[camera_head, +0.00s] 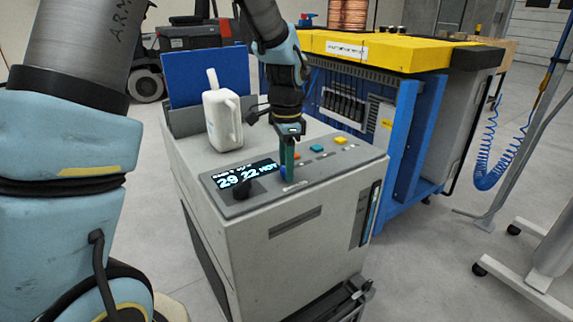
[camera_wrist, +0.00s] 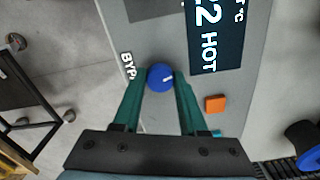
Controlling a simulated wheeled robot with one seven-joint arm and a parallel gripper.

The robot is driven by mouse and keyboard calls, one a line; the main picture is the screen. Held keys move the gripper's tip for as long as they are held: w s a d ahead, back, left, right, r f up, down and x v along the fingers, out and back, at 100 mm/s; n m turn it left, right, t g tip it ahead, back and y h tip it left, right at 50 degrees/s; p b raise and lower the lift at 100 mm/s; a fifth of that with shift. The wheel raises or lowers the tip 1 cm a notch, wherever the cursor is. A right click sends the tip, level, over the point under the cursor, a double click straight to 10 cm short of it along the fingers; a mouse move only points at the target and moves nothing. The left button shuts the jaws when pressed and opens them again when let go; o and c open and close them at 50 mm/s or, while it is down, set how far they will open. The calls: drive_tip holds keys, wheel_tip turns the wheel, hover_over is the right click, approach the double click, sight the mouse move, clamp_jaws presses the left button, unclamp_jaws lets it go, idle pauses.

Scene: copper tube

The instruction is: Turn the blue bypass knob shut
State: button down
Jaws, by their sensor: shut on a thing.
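The blue bypass knob (camera_wrist: 160,77) is round with a white pointer mark and sits on the grey panel next to lettering that begins "BYP". My gripper (camera_wrist: 160,80) has its two green fingers closed on either side of the knob. In the head view my gripper (camera_head: 287,170) points down at the panel on top of the grey machine (camera_head: 265,255). Only a sliver of the knob (camera_head: 283,173) shows there behind the fingers. In the wrist view the white mark points toward the right and slightly up.
Orange, teal and yellow buttons (camera_head: 341,140) lie to the right. A white jug (camera_head: 222,118) stands behind the display. A blue-framed bench (camera_head: 408,130) with a yellow top stands behind.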

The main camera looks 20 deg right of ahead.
drive_tip(key=shift+m+p, duration=0.45)
drive_tip(key=shift+m, duration=1.25)
drive_tip(key=shift+c, duration=2.2)
unclamp_jaws()
drive_tip(key=shift+r, duration=0.1)
wheel_tip(320, 180, up, 11)
drive_tip(key=b, duration=0.1)
drive_tip(key=shift+f+b, duration=0.2)
drive_tip(key=shift+b, duration=0.1)
